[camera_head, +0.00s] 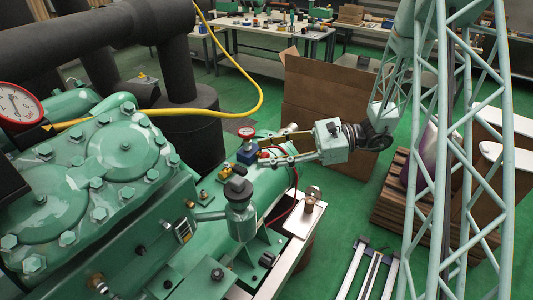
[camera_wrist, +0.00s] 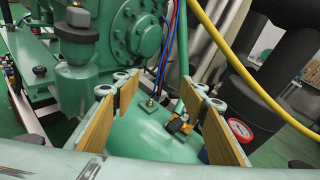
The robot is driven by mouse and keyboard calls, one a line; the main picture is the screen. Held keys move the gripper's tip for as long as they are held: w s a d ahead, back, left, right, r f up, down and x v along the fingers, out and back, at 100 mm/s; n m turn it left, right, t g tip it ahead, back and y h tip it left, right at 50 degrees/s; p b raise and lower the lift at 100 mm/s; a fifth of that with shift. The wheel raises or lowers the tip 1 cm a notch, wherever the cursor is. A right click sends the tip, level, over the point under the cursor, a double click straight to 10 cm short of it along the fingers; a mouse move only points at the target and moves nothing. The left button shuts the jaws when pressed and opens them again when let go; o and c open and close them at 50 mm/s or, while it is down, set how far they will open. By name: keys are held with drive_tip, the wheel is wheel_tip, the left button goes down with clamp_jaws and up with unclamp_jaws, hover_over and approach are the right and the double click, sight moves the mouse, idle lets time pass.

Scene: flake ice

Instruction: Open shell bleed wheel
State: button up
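My gripper (camera_head: 268,150) reaches in from the right over the green shell. In the wrist view my gripper (camera_wrist: 163,90) has its two tan-padded fingers wide apart, with nothing held between them. A small brass valve with a dark knob (camera_wrist: 180,125) sits on the shell, seen between the fingers and nearer the right one. It seems to be the brass fitting (camera_head: 225,173) left of my gripper in the head view. I cannot tell for sure whether this knob is the shell bleed wheel. A red part beside my fingertips is too small to make out.
A red-rimmed gauge (camera_head: 246,132) on a blue block stands close to the fingers; the gauge also shows in the wrist view (camera_wrist: 240,130). A green pot with a grey cap (camera_head: 240,205) stands nearby. A yellow hose (camera_head: 252,82) and dark pipes (camera_head: 190,128) lie behind.

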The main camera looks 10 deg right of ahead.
drive_tip(key=shift+s+a+r+n, duration=0.3)
drive_tip(key=shift+s+r, duration=0.05)
drive_tip(key=shift+s, duration=0.1)
drive_tip(key=shift+w, duration=0.1)
